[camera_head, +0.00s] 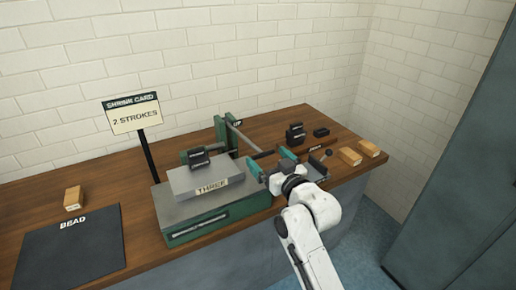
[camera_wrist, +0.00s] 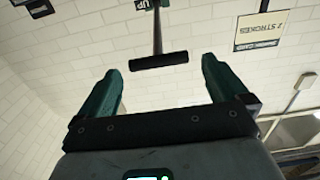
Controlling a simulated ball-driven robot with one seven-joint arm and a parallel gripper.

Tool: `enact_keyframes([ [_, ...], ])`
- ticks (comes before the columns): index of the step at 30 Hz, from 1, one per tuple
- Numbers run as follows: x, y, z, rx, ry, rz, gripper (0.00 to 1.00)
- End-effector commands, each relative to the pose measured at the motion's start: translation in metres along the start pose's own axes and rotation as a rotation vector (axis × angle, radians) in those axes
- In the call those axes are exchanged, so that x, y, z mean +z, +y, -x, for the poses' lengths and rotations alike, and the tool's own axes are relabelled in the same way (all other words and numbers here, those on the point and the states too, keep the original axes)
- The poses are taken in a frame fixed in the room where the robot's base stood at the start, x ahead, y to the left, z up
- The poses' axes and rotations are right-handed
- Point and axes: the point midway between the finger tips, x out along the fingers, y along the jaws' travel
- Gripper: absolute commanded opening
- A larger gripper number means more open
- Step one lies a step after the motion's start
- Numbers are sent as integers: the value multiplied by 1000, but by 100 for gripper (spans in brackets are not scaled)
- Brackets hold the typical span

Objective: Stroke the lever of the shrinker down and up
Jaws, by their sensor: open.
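The shrinker has a green upright (camera_head: 221,131) with an "UP" plate at its top. Its lever is a grey rod (camera_head: 243,138) sloping down to the right, ending in a black crossbar grip (camera_head: 263,154). In the wrist view the black grip (camera_wrist: 158,60) lies crosswise ahead of the fingers, its rod running to the top edge. My gripper (camera_head: 270,162) is beside the grip in the head view. Its green fingers are apart and empty in the wrist view (camera_wrist: 160,80); the grip appears just beyond their tips, and contact cannot be told.
A "2 STROKES" card (camera_head: 135,114) stands behind. Black blocks (camera_head: 295,134), wooden blocks (camera_head: 350,156) and a small green device (camera_head: 316,166) lie right. A dark "BEAD" mat (camera_head: 70,248) lies left.

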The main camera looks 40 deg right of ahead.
Motion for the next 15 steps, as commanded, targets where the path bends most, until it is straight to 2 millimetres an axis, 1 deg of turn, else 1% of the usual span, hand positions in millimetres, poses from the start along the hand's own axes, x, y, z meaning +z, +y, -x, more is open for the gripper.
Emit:
enact_keyframes([
  [1, -3, 0, -11, 0, 2, 0, 100],
  [6, -2, 0, -37, -1, 1, 2, 100],
  [10, 0, 0, -49, -1, -1, 1, 100],
  [15, 0, 0, -55, -1, -1, 0, 100],
])
